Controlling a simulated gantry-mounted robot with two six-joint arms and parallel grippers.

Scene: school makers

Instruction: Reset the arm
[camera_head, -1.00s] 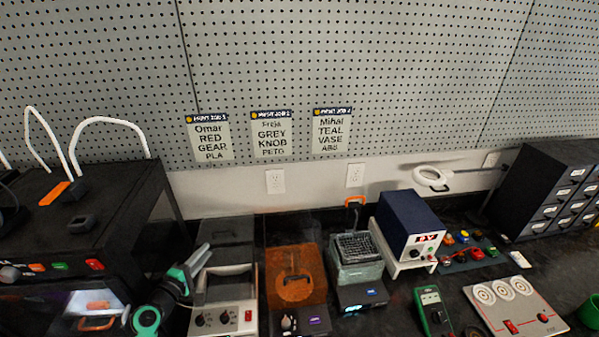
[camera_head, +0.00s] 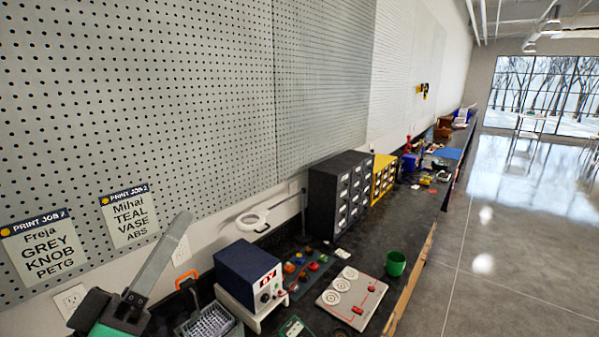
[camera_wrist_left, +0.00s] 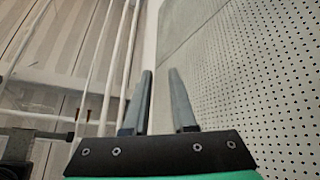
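My left gripper (camera_head: 180,220) rises from the lower left of the head view, with a green wrist and grey fingers pointing up in front of the pegboard (camera_head: 130,90). In the left wrist view the gripper (camera_wrist_left: 160,74) shows two straight fingers standing apart with nothing between them. It is clear of the bench objects in these views. My right gripper is not in view.
On the bench are a dark blue power unit (camera_head: 248,270), a grey switch panel (camera_head: 350,300), a green cup (camera_head: 396,263) and a black drawer cabinet (camera_head: 338,195). The floor at right (camera_head: 510,260) is clear.

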